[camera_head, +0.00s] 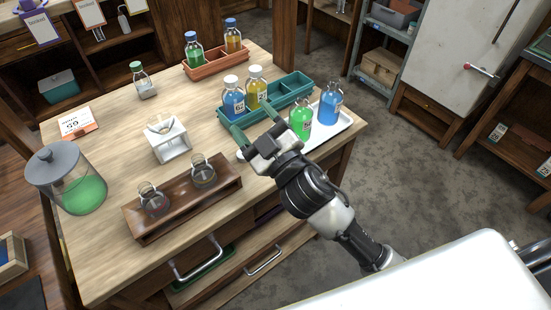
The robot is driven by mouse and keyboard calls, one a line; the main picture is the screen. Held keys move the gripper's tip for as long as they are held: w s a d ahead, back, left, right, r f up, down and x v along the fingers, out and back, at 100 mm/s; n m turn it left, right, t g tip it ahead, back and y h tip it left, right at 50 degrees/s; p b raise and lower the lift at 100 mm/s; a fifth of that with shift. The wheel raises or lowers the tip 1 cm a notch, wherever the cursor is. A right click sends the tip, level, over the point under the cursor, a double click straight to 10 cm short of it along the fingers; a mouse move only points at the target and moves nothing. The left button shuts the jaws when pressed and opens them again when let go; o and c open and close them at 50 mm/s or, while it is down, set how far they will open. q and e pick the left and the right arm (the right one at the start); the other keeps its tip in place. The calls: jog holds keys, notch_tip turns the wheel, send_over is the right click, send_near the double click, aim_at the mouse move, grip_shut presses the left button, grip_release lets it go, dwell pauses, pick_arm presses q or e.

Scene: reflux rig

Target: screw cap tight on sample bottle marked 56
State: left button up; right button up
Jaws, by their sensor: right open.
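Several capped bottles with small labels stand on the wooden table; I cannot read which one is marked 56. A blue bottle (233,103) and a yellow bottle (256,90) with pale caps stand in the teal rack (292,91). A green bottle (300,122) and another blue bottle (330,106) are on a white tray (325,131). My right gripper (253,121) is open and empty, its fingers apart at the rack's near side. A small white round item (241,155), possibly a cap, lies left of its body. My left gripper is out of view.
An orange rack (216,63) with two bottles stands at the back. A clear bottle (146,87), a number card (77,123), a white stand (168,140), a large jar (72,182) and a brown flask holder (185,200) occupy the left and front.

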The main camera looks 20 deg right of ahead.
jog(key=s+a+r+n+g+y, duration=0.2)
jog(key=a+r+n+g+y, duration=0.1)
jog(key=a+n+g+y, duration=0.5)
jog(key=s+a+r+n+g+y, duration=0.1)
jog(key=a+r+n+g+y, duration=0.4)
jog(key=n, duration=0.6)
notch_tip(320, 180, down, 9)
jog(key=s+n+g+h, duration=0.2)
jog(key=n+g+h, duration=0.3)
jog(key=n+g, duration=0.4)
jog(key=w+d+f+h, duration=0.1)
jog(key=h, duration=0.1)
jog(key=w+d+f+h, duration=0.1)
jog(key=d+f+h, duration=0.1)
jog(key=d+f+n+h, duration=0.1)
jog(key=d+h, duration=0.1)
jog(key=shift+w+f+t, duration=0.15)
jog(key=shift+w+t, duration=0.15)
jog(key=shift+w, duration=0.1)
jog(key=w+d+m+h, duration=0.1)
jog(key=w+d+h, duration=0.1)
jog(key=d+h, duration=0.2)
jog(key=w+d+t+h, duration=0.1)
jog(key=w+d+h, duration=0.2)
jog(key=d, duration=0.6)
jog(key=shift+w+d+m+h, duration=0.15)
jog(key=shift+w+m+h, duration=0.2)
jog(key=shift+h, duration=0.65)
jog(key=shift+s, duration=0.1)
